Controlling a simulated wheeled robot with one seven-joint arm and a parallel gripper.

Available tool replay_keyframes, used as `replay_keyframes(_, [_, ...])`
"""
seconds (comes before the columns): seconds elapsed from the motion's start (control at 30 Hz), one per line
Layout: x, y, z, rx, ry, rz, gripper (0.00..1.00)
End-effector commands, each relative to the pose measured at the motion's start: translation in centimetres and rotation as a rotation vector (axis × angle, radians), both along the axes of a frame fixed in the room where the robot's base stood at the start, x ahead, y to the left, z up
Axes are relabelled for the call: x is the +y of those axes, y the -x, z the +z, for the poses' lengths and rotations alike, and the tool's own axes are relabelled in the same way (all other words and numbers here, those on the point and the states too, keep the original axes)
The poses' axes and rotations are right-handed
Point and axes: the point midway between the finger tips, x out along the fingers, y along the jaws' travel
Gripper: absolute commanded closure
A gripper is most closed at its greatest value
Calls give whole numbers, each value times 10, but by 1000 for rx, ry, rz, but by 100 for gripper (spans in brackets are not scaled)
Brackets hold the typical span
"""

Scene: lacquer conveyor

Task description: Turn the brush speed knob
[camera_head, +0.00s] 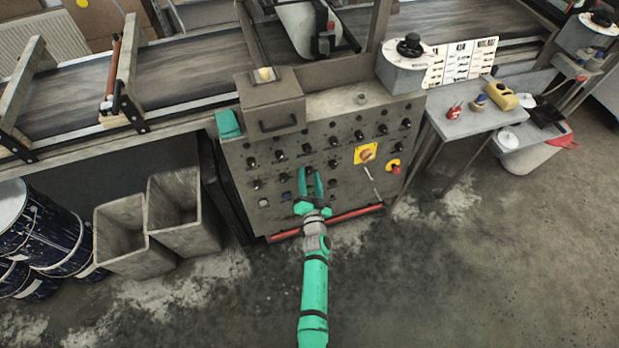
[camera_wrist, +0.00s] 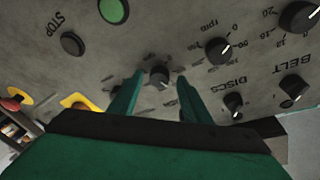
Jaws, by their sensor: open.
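The grey control panel (camera_head: 345,140) carries several rows of black knobs. My gripper (camera_head: 310,178) is in front of the panel's middle, its two green fingers pointing at it. In the wrist view the panel appears upside down, and my gripper (camera_wrist: 153,95) is open. One black knob (camera_wrist: 158,77) with a white pointer line sits between the fingertips, with a gap on both sides. The lettering by this knob is partly hidden by the right finger, so I cannot read its name. Knobs marked BELT (camera_wrist: 298,17) and DISCS (camera_wrist: 233,103) are to its right.
A green button (camera_wrist: 112,10) and a STOP button (camera_wrist: 72,44) are left of the knob in the wrist view. A yellow-plated switch (camera_head: 366,153) and a red emergency stop (camera_head: 393,166) are on the panel's right. Grey bins (camera_head: 182,210) stand left; the floor in front is clear.

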Motion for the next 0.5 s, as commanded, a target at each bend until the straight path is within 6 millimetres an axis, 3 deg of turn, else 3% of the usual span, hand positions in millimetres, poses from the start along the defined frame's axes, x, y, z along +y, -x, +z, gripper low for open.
replay_keyframes(0.17, [-2,0,0,0,0,-1,59])
replay_keyframes(0.33, [-2,0,0,0,0,-1,97])
replay_keyframes(0.5, [-1,0,0,0,3,-1,97])
